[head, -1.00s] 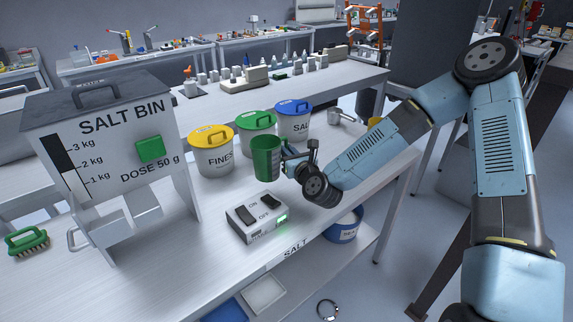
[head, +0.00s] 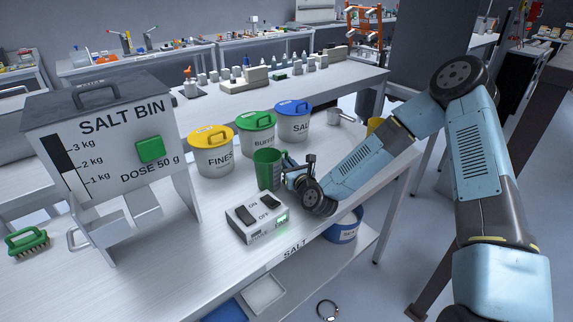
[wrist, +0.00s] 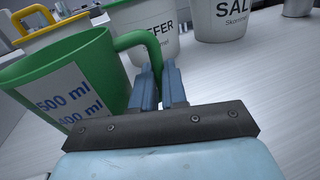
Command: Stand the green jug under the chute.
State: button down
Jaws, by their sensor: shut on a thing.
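The green jug (head: 268,172) is upright at the middle of the bench, in front of the green-lidded bucket. My gripper (head: 287,173) is at its right side. In the wrist view, the jug (wrist: 68,85) has a white label with blue "500 ml" print, and my gripper's fingers (wrist: 160,88) are shut on its handle (wrist: 138,40). I cannot tell whether the jug's base touches the bench. The salt bin (head: 108,135), with a green dose button (head: 150,149), stands at the left. Pale sloping metal parts (head: 118,215) sit beneath it; the chute's mouth is not clear.
A switch box (head: 256,218) with a green light stands in front of the jug. Yellow-lidded (head: 212,155), green-lidded (head: 256,137) and blue-lidded (head: 294,125) buckets stand behind. A green brush (head: 27,243) lies far left. The bench between bin and switch box is clear.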

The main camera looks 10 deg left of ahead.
jog(key=c, duration=1.2)
grip_release()
jog(key=shift+o, duration=0.2)
jog(key=v, duration=1.2)
jog(key=shift+r, duration=0.15)
